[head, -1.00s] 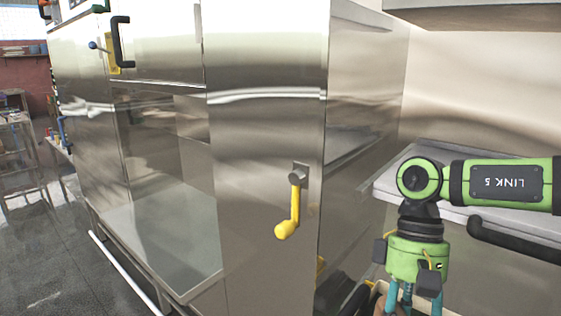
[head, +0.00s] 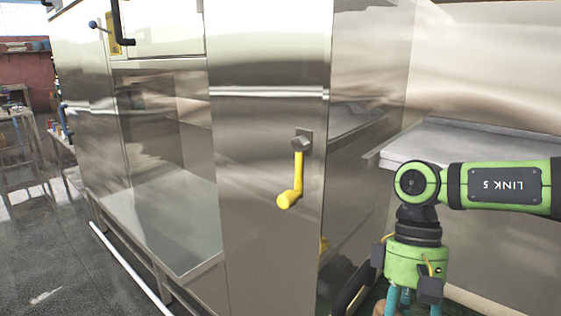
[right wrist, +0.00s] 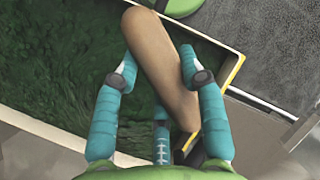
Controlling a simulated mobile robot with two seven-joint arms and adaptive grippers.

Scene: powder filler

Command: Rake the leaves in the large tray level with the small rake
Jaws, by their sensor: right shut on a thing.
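In the right wrist view my right gripper (right wrist: 160,62) is shut on a thick tan handle (right wrist: 165,85), which appears to be the small rake's. The rake's head is not visible. Below it is the large tray (right wrist: 233,68), its rim pale with a yellow edge, holding dark green leaves (right wrist: 60,60). The handle crosses above the leaves near the tray's right side. Whether the rake touches the leaves cannot be told. In the head view my right gripper (head: 412,303) points down at the bottom edge, its fingertips cut off. My left gripper is not in view.
A tall steel cabinet (head: 265,130) with a yellow crank handle (head: 292,185) stands left of my right arm. A steel shelf (head: 450,145) lies behind the arm. Open grey floor (head: 50,250) shows at the far left; more grey floor (right wrist: 280,40) lies beyond the tray.

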